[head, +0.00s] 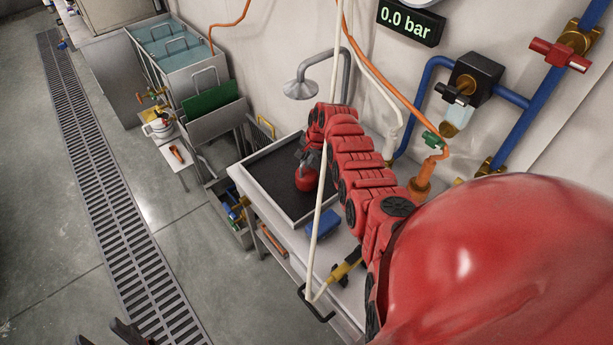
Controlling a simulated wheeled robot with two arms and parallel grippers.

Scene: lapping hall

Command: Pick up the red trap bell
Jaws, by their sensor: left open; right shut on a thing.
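The red trap bell (306,181) is a small rounded red piece at the right side of the dark-lined tray (248,171). My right gripper (308,164) is shut on its top, with the red arm reaching in from the right. I cannot tell whether the bell touches the tray floor or hangs just above it. The arm and a pale hanging cord hide part of the gripper and the area behind it. My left gripper (122,334) shows only as dark finger parts at the bottom edge, open and empty, far from the bell.
A blue block (323,224) and a yellow-and-black tool lie on the bench beside the tray. The pale cord (322,195) hangs close to my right arm. A grey shower-like head (299,89) is above the tray. Open floor and a drain grate (110,210) lie left.

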